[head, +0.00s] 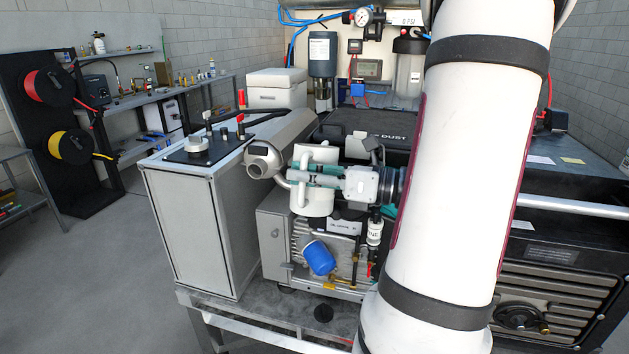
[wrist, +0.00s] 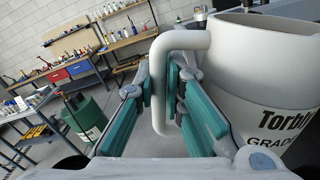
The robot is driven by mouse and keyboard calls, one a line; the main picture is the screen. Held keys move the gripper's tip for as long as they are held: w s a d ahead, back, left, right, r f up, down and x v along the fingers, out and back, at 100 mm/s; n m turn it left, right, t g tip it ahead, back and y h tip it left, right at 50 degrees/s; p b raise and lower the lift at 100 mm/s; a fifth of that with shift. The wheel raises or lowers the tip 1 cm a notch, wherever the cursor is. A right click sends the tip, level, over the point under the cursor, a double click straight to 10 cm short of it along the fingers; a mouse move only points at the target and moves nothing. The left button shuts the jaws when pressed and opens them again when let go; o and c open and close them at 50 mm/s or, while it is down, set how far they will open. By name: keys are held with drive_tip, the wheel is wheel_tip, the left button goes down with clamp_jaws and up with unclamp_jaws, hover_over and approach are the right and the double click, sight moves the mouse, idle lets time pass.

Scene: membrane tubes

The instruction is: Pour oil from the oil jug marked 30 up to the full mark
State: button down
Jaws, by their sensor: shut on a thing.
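The white oil jug (head: 315,154) is held upright in front of the pump (head: 302,242) in the head view. In the wrist view the jug (wrist: 268,75) fills the right side, with its open rim at the top and dark lettering partly cut off; a 30 cannot be read. My gripper (head: 297,180) is shut on the jug's white handle (wrist: 160,75); in the wrist view the teal-padded fingers of my gripper (wrist: 172,95) lie on either side of it. The pump's full mark cannot be made out, and I cannot see oil inside the jug.
A grey cabinet (head: 195,235) with knobs stands to the left. A silver cylinder (head: 290,135) and a black case (head: 358,125) lie behind the jug.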

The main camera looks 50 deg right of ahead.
sight(304, 161)
drive_tip(key=shift+d+r+m+p, duration=0.1)
drive_tip(key=shift+r+m+p, duration=0.8)
drive_tip(key=shift+r+p, duration=0.8)
idle(1.4)
drive_tip(key=shift+w+d+r+m+p, duration=0.1)
drive_tip(key=shift+d+r+m+p, duration=0.1)
drive_tip(key=shift+r+m+p, duration=0.6)
drive_tip(key=shift+w+d+r+m+p, duration=0.1)
drive_tip(key=shift+d+r+m+p, duration=0.15)
drive_tip(key=shift+r+p, duration=0.55)
idle(3.3)
